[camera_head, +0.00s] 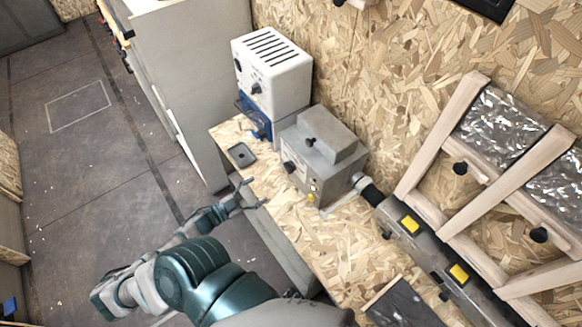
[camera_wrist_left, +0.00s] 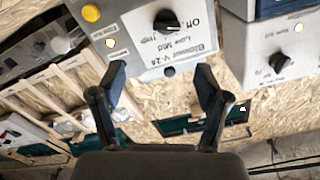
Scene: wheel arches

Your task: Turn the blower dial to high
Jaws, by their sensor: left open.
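The blower box (camera_head: 315,150) is a grey metal box on the wooden bench. Its black dial (camera_head: 290,167) is on the front face. In the left wrist view the dial (camera_wrist_left: 166,20) sits on a pale panel labelled Off, Low, Mid and Blower V-24. Off is printed to its right in this tilted view. I cannot tell clearly which mark the pointer meets. My left gripper (camera_head: 250,194) is open and empty in front of the box, apart from the dial. In the left wrist view the gripper (camera_wrist_left: 161,82) has its fingers spread below the panel. My right gripper is not in view.
A white slotted unit (camera_head: 275,72) with black knobs stands beside the blower box. A small dark tray (camera_head: 241,155) lies on the bench (camera_head: 310,235). A hose fitting (camera_head: 370,190) and a wooden rack (camera_head: 445,135) are at right.

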